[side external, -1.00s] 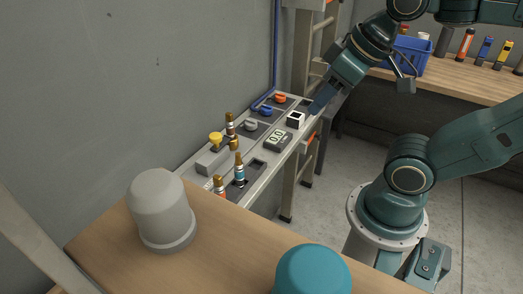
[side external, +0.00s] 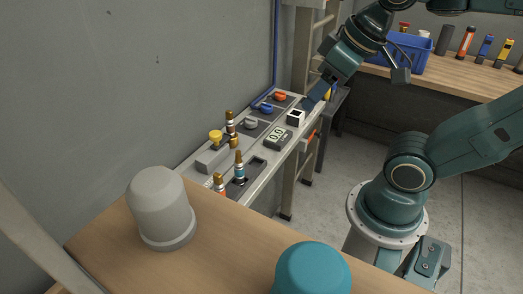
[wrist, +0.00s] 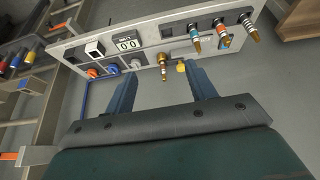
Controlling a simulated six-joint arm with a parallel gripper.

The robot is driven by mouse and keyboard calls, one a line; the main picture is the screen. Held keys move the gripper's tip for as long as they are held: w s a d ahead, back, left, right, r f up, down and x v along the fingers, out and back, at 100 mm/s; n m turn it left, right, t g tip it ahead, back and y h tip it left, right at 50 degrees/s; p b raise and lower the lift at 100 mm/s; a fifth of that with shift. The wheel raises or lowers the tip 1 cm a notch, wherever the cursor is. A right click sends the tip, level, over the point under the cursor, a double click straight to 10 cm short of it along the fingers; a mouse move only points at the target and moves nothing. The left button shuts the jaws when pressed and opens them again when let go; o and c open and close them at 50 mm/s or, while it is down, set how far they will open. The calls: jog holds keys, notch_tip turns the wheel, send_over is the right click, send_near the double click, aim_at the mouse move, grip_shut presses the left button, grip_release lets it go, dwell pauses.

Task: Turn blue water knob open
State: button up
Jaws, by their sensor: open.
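The blue water knob (side external: 266,107) sits on the grey panel (side external: 189,166) against the wall, between an orange knob (side external: 280,97) and a grey knob (side external: 250,123). In the wrist view the blue knob (wrist: 113,70) is beyond and left of the left finger's tip. My gripper (side external: 311,101) is to the right of the blue knob in the side view, apart from it. In the wrist view my gripper (wrist: 160,72) has its two fingers spread with nothing between them. Its fingertips are hard to make out in the side view.
A digital display (side external: 278,137) and a white block with a dark top (side external: 296,117) are on the panel near the knobs. Brass fittings (wrist: 165,60) and a yellow knob (side external: 215,138) are farther along. A blue hose (side external: 275,50) runs up the wall.

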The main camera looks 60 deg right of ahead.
jog(key=w+d+r+g, duration=0.1)
jog(key=w+d+r, duration=0.15)
jog(key=w, duration=0.45)
jog(key=n+g, duration=0.2)
jog(key=g, duration=0.2)
send_over(266, 107)
notch_tip(266, 107, down, 9)
jog(key=shift+w+r, duration=0.1)
notch_tip(266, 107, down, 14)
jog(key=shift+d+r, duration=0.1)
jog(key=shift+c, duration=0.3)
